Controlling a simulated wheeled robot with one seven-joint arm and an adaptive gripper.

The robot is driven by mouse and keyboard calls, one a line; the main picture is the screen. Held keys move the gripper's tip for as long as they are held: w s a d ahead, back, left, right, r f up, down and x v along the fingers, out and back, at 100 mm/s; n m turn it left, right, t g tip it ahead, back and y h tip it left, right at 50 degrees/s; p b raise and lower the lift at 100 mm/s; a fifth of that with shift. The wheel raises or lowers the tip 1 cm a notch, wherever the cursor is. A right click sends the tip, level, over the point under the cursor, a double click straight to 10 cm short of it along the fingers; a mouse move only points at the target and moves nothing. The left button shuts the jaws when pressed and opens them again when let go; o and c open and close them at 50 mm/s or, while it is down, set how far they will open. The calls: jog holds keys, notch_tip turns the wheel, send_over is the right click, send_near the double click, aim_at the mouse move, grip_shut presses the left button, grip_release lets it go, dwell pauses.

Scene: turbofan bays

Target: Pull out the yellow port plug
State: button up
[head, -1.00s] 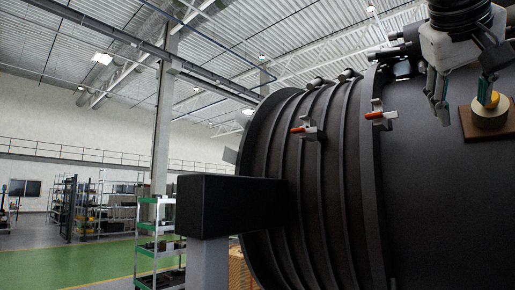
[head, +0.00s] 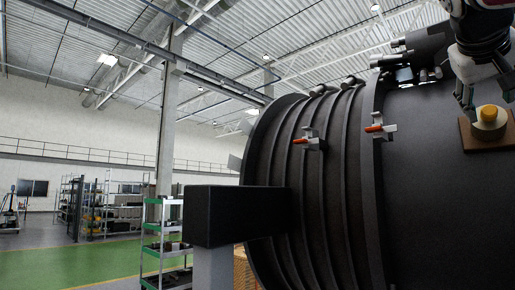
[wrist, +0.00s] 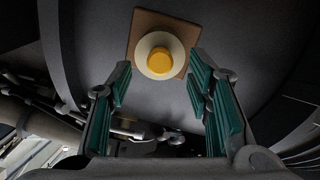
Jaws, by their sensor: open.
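The yellow port plug (head: 488,113) sits in a pale round collar (head: 489,125) on a brown square plate (head: 470,140), fixed to the dark engine casing. In the wrist view the plug (wrist: 159,61) shows as a yellow disc within the collar, near the top middle. My gripper (head: 488,100) is at the upper right of the head view, close to the plug. In the wrist view its fingers (wrist: 158,95) are spread apart, with the plug between and beyond their tips. Nothing is between the fingers. I cannot tell the exact gap to the plug.
The large ribbed dark casing (head: 420,200) fills the right side. Two orange-handled latches (head: 374,128) stick out from it. A black box-shaped beam (head: 238,215) stands in front at the left. A green-edged cart (head: 165,245) and open floor lie farther left.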

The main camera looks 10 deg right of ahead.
aim_at(488, 108)
jog(key=shift+x, duration=1.75)
jog(key=shift+c, duration=0.6)
grip_shut()
